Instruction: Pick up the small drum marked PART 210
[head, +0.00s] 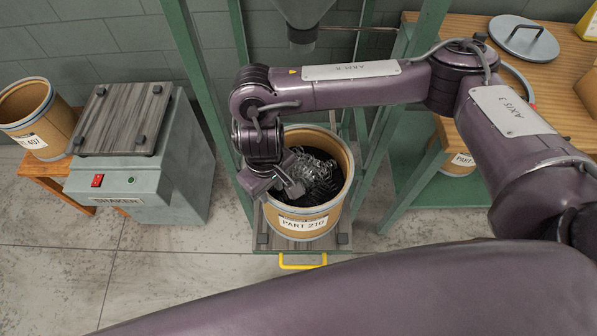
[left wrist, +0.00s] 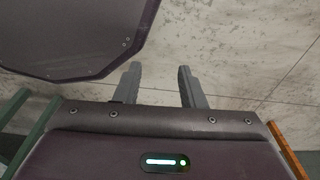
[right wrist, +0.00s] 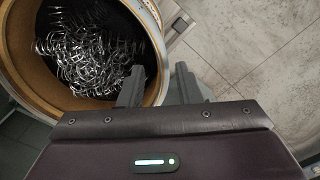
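The tan drum labelled PART 210 (head: 302,227) stands upright on a low platform, with loose metal springs (head: 318,176) inside its dark interior. Its rim also shows in the right wrist view (right wrist: 159,45). My right gripper (head: 276,188) is at the drum's left rim in the head view. In the right wrist view it is open (right wrist: 158,86), one finger over the drum's inside and the other outside, with the rim between them; contact cannot be told. My left gripper (left wrist: 158,86) is open and empty above bare floor; it is not seen in the head view.
The platform has a yellow handle (head: 302,261) and stands between green posts (head: 200,80) under a grey hopper (head: 302,15). A shaker (head: 150,185) and another drum (head: 37,115) stand left. A wooden bench (head: 560,65) holds a grey lid (head: 523,37) at right.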

